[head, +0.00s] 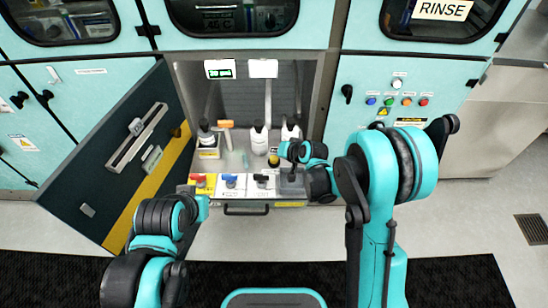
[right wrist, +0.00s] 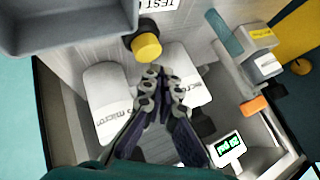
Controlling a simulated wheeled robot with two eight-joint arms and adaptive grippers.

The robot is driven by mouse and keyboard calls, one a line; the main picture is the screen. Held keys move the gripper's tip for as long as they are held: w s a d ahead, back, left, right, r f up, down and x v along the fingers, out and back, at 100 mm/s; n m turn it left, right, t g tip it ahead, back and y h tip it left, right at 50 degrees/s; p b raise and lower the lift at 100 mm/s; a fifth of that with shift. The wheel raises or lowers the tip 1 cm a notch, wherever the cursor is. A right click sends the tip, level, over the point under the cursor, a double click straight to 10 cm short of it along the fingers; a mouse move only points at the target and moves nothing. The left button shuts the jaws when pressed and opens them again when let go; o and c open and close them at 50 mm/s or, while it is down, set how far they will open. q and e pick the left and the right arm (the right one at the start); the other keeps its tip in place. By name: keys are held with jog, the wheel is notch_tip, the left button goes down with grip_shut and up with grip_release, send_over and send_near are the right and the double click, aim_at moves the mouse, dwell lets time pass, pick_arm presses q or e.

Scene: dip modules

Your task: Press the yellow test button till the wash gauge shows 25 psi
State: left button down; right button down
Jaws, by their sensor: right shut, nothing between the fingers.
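The yellow test button (right wrist: 147,47) is a round knob on a dark collar, beside a white label (right wrist: 158,3) reading TEST. It also shows in the head view (head: 274,160), on the light panel inside the open bay. My right gripper (right wrist: 153,73) is shut and empty, its tips close to the button's edge; I cannot tell if they touch. In the head view my right gripper (head: 285,151) is just right of the button.
White bottles (head: 259,137) stand in the bay close to the button. An orange-handled valve (head: 226,124) is left of them. Red, blue and black handles (head: 231,181) line the front ledge. A dark open door (head: 105,165) bounds the left side.

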aim_at(275, 159)
jog(key=shift+f, duration=0.1)
dwell(0.7)
jog(key=shift+f, duration=0.3)
jog(key=shift+f, duration=0.65)
dwell(0.8)
jog(key=shift+r, duration=0.15)
jog(key=shift+r+p, duration=0.6)
jog(key=shift+r, duration=0.3)
jog(key=shift+r+p, duration=1.7)
jog(key=shift+r, duration=0.9)
jog(key=shift+f, duration=0.1)
